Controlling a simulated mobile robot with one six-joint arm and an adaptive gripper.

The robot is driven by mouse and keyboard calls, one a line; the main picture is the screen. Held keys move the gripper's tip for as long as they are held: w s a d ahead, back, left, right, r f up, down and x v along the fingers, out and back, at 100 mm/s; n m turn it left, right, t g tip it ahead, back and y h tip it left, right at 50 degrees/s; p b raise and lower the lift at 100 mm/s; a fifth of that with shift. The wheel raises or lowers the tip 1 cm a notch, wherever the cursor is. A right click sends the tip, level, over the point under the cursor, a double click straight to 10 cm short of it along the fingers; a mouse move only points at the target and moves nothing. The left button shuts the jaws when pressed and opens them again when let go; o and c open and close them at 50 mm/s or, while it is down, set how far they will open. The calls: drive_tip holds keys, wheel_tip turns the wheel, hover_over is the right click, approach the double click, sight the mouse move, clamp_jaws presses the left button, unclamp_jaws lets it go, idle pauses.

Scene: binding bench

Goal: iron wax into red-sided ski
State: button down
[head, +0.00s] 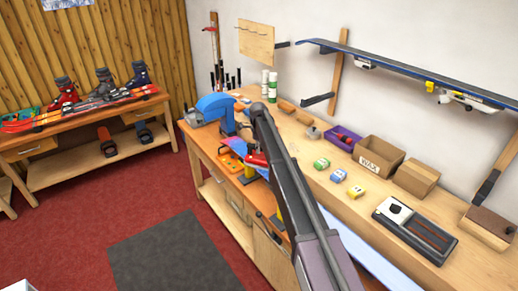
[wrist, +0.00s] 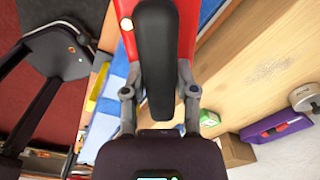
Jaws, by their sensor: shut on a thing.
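My gripper (head: 257,150) is over the workbench in the head view. In the wrist view my gripper (wrist: 160,95) is shut on the black handle of a red iron (wrist: 182,25). The iron also shows as a red patch in the head view (head: 256,161), partly hidden by my arm. A ski with a pale blue base (head: 385,266) lies lengthwise on the bench, largely hidden behind my arm. Blue surface (wrist: 118,62) shows beside the iron in the wrist view. I cannot see the ski's side colour, or whether the iron touches it.
Green (head: 321,163), blue (head: 338,175) and yellow (head: 355,191) wax blocks lie right of my arm. Behind them stand a wax box (head: 378,157) and a purple tray (head: 343,138). A blue machine (head: 215,107) stands at the bench's far left. Red skis (head: 95,108) lie on another bench.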

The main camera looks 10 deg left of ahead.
drive_tip(key=shift+s+d, duration=1.25)
drive_tip(key=shift+s, duration=0.05)
drive_tip(key=shift+s+d, duration=0.1)
drive_tip(key=shift+s, duration=0.05)
drive_tip(key=shift+s+d, duration=1)
drive_tip(key=shift+d, duration=0.15)
drive_tip(key=shift+s, duration=0.1)
drive_tip(key=shift+s+d+f, duration=0.1)
drive_tip(key=shift+s+d, duration=1.1)
drive_tip(key=shift+s, duration=0.05)
drive_tip(key=shift+s+d, duration=0.1)
drive_tip(key=shift+s+d, duration=1.05)
drive_tip(key=shift+d, duration=0.1)
drive_tip(key=shift+s+d, duration=0.1)
drive_tip(key=shift+s, duration=0.05)
drive_tip(key=shift+s+d, duration=1)
drive_tip(key=shift+d, duration=0.1)
